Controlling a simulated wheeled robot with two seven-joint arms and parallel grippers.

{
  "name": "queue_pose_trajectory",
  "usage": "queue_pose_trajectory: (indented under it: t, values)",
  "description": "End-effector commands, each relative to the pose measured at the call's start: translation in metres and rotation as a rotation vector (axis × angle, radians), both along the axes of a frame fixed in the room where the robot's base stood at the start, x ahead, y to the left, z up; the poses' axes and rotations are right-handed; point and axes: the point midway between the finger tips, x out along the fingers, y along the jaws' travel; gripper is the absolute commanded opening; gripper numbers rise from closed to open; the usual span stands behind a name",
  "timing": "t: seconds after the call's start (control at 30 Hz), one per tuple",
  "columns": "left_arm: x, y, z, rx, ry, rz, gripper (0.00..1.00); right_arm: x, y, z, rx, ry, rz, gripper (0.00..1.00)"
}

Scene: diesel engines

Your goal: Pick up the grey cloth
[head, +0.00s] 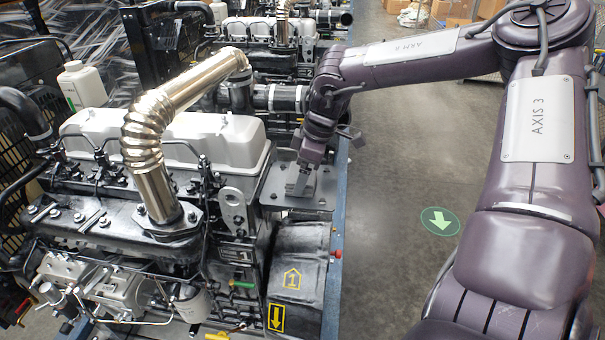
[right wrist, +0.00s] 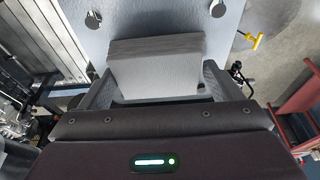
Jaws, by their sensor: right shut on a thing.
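The grey cloth (right wrist: 155,72) shows in the right wrist view as a folded, block-like piece between the two fingers of my right gripper (right wrist: 157,88). The gripper is shut on it. In the head view my right gripper (head: 301,182) points down over a grey metal plate (head: 273,187) at the end of the engine. There the cloth is small and largely hidden by the gripper, and I cannot tell whether it touches the plate. My left gripper is not in view.
A diesel engine (head: 222,133) with a shiny exhaust pipe (head: 143,130) stands left of the plate. A white bottle (head: 82,85) stands on the engine's far left. A black cover (head: 298,262) sits below the plate. Open floor with a green arrow marker (head: 440,221) lies to the right.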

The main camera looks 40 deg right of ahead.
Motion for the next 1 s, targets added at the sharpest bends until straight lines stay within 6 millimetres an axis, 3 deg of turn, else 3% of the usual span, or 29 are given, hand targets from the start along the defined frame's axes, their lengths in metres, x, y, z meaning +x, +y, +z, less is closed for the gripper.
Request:
queue_pose_trajectory:
  t: [0.27,0.7,1.0]
  values:
    - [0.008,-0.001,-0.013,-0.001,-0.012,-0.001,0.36,0.002,0.0,0.031,-0.002,-0.008,0.0,0.63]
    - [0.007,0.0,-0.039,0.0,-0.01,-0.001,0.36,0.001,0.0,0.142,-0.005,-0.006,-0.002,0.63]
    - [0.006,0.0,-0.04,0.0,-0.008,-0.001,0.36,0.001,0.0,0.189,-0.002,-0.002,-0.002,0.63]
